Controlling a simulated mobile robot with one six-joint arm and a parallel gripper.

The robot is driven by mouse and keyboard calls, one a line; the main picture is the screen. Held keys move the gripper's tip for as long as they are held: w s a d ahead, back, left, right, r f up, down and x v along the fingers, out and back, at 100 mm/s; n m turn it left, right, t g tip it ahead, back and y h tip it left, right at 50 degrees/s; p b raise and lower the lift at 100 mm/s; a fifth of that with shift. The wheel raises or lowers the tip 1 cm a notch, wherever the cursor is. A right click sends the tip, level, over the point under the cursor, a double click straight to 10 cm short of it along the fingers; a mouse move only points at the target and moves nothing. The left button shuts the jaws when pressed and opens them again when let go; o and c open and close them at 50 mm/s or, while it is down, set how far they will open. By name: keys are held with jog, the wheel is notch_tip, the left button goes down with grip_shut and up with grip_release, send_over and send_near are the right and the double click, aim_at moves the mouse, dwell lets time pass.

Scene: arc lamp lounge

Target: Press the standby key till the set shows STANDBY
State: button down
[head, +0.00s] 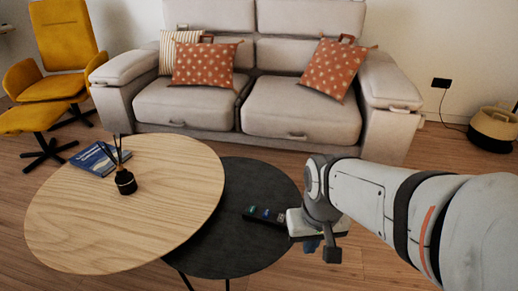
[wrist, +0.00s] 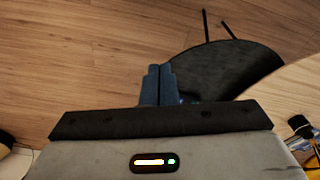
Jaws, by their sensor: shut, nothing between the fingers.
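A dark, flat device (head: 262,214) with a few small coloured keys, green and blue among them, lies on the black round table (head: 232,255). Its right end is hidden behind my wrist, and no lettering on it can be read. I cannot tell which key is standby. My gripper (head: 312,246) is at the right edge of the black table, just right of the device. In the wrist view, my blue fingers (wrist: 158,70) are closed together and empty, beside the black table top (wrist: 220,68).
A wooden round table (head: 95,235) overlaps the black one at left, with a black reed diffuser (head: 125,183) and a blue book (head: 98,158). A grey sofa (head: 190,105) stands behind, a yellow chair (head: 68,50) at back left, a basket (head: 492,128) at right.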

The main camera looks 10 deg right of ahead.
jog(key=n+t+y, duration=0.4)
jog(key=n+t, duration=0.3)
jog(key=n, duration=0.7)
send_over(283, 219)
notch_tip(283, 219, down, 12)
jog(key=shift+d, duration=0.1)
notch_tip(283, 219, down, 8)
jog(key=b, duration=0.8)
jog(key=shift+f+b, duration=0.3)
jog(key=shift+f, duration=0.1)
